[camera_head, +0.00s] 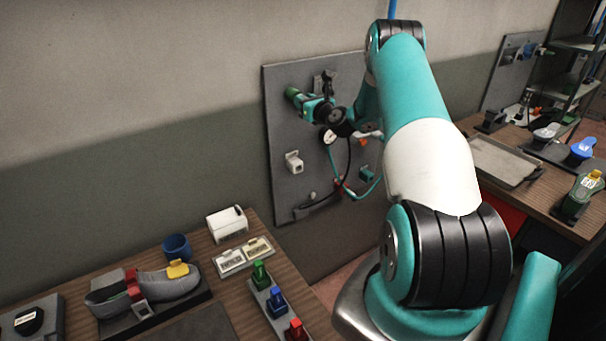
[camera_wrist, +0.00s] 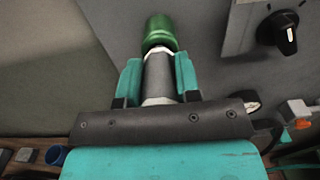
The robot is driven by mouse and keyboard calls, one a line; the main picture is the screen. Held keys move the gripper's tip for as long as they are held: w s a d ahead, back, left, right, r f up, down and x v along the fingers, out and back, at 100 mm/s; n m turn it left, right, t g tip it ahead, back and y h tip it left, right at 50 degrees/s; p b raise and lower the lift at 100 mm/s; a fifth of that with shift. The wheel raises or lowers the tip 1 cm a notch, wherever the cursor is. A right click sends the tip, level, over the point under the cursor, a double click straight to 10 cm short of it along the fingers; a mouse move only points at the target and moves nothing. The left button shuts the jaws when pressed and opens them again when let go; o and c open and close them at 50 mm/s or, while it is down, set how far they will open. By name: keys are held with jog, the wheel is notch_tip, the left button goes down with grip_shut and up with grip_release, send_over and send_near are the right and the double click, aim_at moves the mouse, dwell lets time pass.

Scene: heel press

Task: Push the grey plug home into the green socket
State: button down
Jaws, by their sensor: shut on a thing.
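The green socket (camera_head: 293,93) sticks out of the upper left of the grey wall panel. In the wrist view the green socket (camera_wrist: 160,33) is at the top middle. The grey plug (camera_wrist: 158,76) is a grey cylinder with a pale ring at its far end, in line with the socket and up against it. How deep it sits cannot be told. My gripper (camera_wrist: 157,72) is shut on the grey plug, with one teal finger on each side. In the head view my gripper (camera_head: 306,103) is at the socket and mostly hides the plug.
The panel (camera_head: 282,190) also carries a white fitting (camera_head: 293,162), a gauge (camera_head: 328,137), a teal fitting (camera_head: 367,174) and a hanging hose. A black knob (camera_wrist: 278,33) is right of the socket. Wooden benches with trays and coloured plugs stand on both sides below.

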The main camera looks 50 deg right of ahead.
jog(key=shift+w, duration=0.45)
jog(key=c, duration=0.7)
grip_release()
jog(key=shift+d, duration=0.1)
jog(key=shift+c, duration=0.2)
jog(key=shift+s, duration=0.1)
